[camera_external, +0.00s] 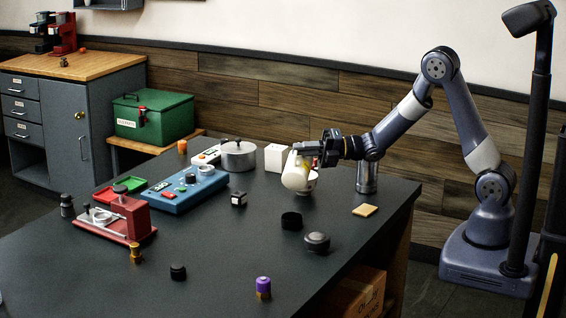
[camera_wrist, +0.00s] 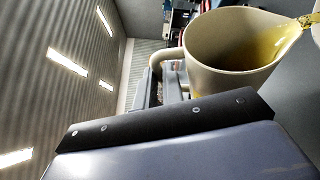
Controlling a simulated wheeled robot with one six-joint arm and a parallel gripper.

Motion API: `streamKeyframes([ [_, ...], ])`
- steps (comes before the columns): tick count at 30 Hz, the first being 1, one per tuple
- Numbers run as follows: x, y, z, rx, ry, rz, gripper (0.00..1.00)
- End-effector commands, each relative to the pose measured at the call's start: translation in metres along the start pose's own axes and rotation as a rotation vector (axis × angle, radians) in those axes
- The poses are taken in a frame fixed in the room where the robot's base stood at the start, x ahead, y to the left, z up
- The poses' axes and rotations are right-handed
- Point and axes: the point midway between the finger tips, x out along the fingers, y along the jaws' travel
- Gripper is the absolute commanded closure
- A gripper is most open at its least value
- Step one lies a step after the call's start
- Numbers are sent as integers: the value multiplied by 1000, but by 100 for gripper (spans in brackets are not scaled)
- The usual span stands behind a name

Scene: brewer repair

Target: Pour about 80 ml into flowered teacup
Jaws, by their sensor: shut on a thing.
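My gripper (camera_external: 318,149) is shut on a cream jug (camera_external: 294,174), at its handle side, above the dark table. The jug is tilted in the outside view. In the wrist view the jug (camera_wrist: 225,55) holds yellow liquid (camera_wrist: 250,50), and a yellow stream (camera_wrist: 298,28) runs over its rim at the right. A pale cup (camera_external: 310,186), likely the flowered teacup, stands under and behind the jug and is partly hidden. No flowers can be made out on it. Where the stream lands and the level in the cup are hidden.
A metal canister (camera_external: 367,178) stands right of the cup, and a white block (camera_external: 275,158) and lidded pot (camera_external: 238,155) stand left. A blue control box (camera_external: 188,189) and red device (camera_external: 118,219) lie further left. Dark round pieces (camera_external: 317,241) sit in front.

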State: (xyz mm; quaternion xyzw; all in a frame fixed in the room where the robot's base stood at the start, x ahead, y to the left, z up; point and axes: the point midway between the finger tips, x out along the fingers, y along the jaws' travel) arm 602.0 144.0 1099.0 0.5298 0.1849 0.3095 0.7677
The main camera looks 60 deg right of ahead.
Motion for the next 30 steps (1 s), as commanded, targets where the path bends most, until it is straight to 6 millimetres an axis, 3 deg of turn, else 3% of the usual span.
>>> streamKeyframes([
  [13, -2, 1, 5, 24, -7, 12, 100],
  [23, 5, -14, -20, -157, 33, -59, 100],
  [30, 7, -12, -22, -209, 44, -84, 100],
])
